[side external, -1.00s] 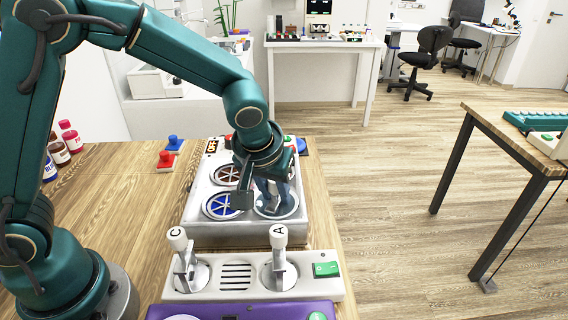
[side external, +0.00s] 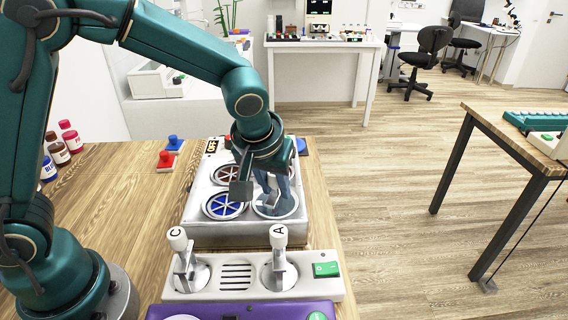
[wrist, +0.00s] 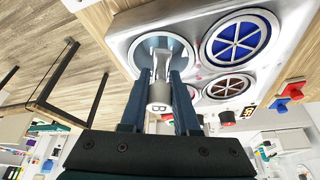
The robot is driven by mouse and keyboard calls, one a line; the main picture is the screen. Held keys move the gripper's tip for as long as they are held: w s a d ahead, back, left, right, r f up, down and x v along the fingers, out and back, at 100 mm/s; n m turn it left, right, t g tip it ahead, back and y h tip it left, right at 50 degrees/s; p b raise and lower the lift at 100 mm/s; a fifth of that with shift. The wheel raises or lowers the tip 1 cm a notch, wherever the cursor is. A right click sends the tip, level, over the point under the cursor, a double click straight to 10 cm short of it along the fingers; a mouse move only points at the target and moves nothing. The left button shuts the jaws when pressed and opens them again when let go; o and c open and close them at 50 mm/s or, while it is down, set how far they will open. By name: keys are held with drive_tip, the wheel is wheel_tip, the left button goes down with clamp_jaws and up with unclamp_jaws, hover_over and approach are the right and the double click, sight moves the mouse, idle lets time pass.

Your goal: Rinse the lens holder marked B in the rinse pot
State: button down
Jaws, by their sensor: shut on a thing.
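The lens holder marked B (wrist: 160,98) is white and grey, with its letter on the end nearest the wrist camera. My gripper (wrist: 160,78) is shut on it; in the side view my gripper (side external: 272,188) points down at the near right of the bath unit. The holder's far end is over or inside the open round pot (wrist: 186,52); I cannot tell how deep. That pot's rim (side external: 292,212) also shows in the side view. The fingers hide part of the holder. Holders A (side external: 279,258) and C (side external: 180,260) stand in the white rack (side external: 236,294).
Beside the open pot are a blue spoked cover (side external: 222,205) and a brown one (side external: 226,174). The unit has an OFF sign (side external: 212,145). Red and blue knobbed pieces (side external: 166,160) and bottles (side external: 60,153) stand left. A purple device (side external: 240,311) is in front.

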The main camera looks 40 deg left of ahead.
drive_tip(key=shift+r, duration=2.95)
